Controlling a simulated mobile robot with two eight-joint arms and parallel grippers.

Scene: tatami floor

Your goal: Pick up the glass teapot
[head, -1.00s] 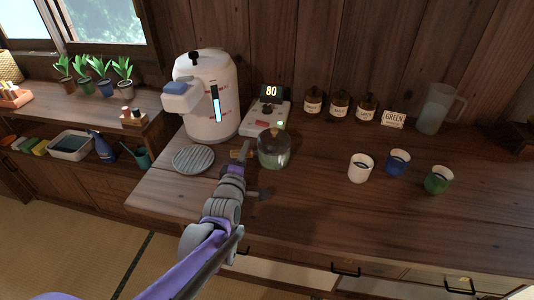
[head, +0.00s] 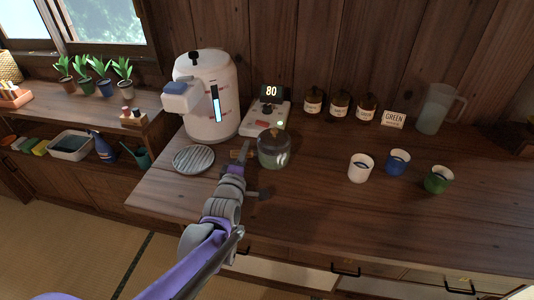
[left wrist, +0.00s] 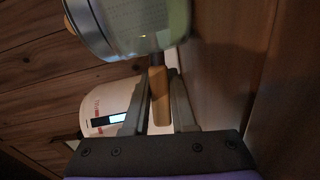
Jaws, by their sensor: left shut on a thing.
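Whether the teapot's base touches the counter is hard to tell. My right gripper is not in view.
A white water boiler (head: 207,95) stands behind left, with a round slatted tray (head: 193,159) in front of it. A scale (head: 266,118) reading 80 is behind the teapot. White (head: 361,168), blue (head: 397,162) and green (head: 438,180) cups stand to the right. Jars line the wall.

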